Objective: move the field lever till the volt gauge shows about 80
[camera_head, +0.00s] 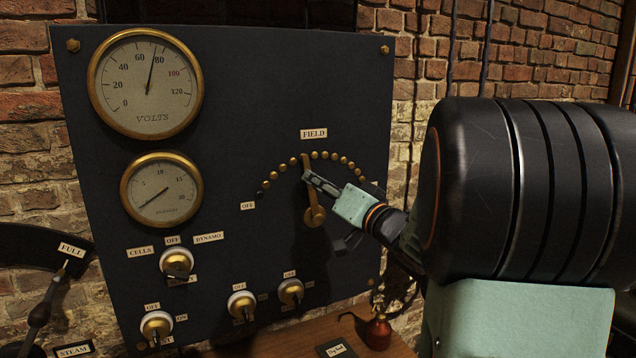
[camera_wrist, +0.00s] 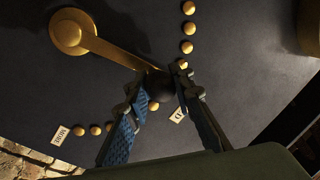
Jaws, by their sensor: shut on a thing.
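The field lever (camera_head: 307,174) is a brass arm on a round brass pivot, under the FIELD label (camera_head: 314,134). It points up, tilted slightly left, toward the studs near the top of the arc. My gripper (camera_head: 308,178) is shut on the lever's black knob (camera_wrist: 158,84), with one finger on each side in the wrist view. The brass lever arm also shows there (camera_wrist: 115,53). The volt gauge (camera_head: 146,84) is at the panel's upper left. Its needle points between 60 and 80, close to 80. The knob is mostly hidden in the head view.
A second, smaller gauge (camera_head: 161,190) sits below the volt gauge. Several switches (camera_head: 176,263) line the lower panel. A FULL-marked lever (camera_head: 42,311) stands at far left. A small red-brown bottle (camera_head: 378,334) stands on the wooden ledge below the panel.

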